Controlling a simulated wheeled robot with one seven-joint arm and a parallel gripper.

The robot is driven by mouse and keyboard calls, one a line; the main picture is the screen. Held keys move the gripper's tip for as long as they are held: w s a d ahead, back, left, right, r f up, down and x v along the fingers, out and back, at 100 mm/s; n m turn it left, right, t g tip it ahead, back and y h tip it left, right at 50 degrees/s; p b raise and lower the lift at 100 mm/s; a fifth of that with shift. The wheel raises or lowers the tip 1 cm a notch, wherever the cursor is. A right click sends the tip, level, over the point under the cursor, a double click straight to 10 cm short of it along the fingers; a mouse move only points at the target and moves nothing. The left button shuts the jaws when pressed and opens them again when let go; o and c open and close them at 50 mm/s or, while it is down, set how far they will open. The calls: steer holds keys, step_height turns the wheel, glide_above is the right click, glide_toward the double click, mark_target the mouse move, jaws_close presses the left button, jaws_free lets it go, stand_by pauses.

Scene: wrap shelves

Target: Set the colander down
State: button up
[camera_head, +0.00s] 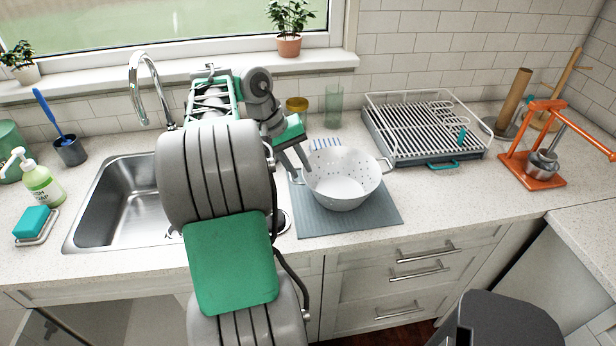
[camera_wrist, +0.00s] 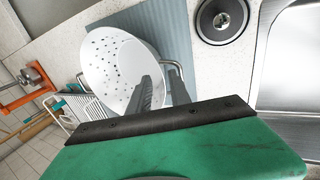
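A white colander (camera_head: 343,185) with small holes and wire side handles stands on a grey-blue mat (camera_head: 385,217) on the counter, right of the sink. It looks about upright. It also shows in the wrist view (camera_wrist: 112,62), with its open top facing the camera. My gripper (camera_head: 303,168) is at the colander's left rim and handle. In the wrist view its two dark fingers (camera_wrist: 160,80) lie a small gap apart over the rim beside the wire handle. Whether they press on the colander is not clear. The colander's underside is hidden.
A dish rack (camera_head: 425,130) stands right of the colander, and an orange press (camera_head: 545,150) stands farther right. A glass (camera_head: 333,107) and a yellow jar (camera_head: 297,105) are behind. The sink (camera_head: 125,205) and its faucet (camera_head: 150,85) are at left. Counter near the right front is clear.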

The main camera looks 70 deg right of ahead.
steer(key=p+v, duration=0.1)
steer(key=v, duration=0.3)
steer(key=shift+w+a+f, duration=0.1)
steer(key=w+a+n+t+h, duration=0.1)
steer(key=w+a+n+t, duration=0.25)
steer(key=w+a, duration=0.6)
steer(key=w+a+n+t, duration=0.2)
steer(key=w+a+n, duration=0.35)
steer(key=a, duration=0.75)
steer(key=a+f+n+t+y, duration=0.1)
steer(key=a+f, duration=0.1)
steer(key=a, duration=0.8)
steer(key=s+a+f+n+t+y, duration=0.1)
steer(key=a+f+n+y, duration=0.1)
steer(key=a, duration=0.9)
steer(key=shift+s+f, duration=0.25)
steer(key=shift+f, duration=0.3)
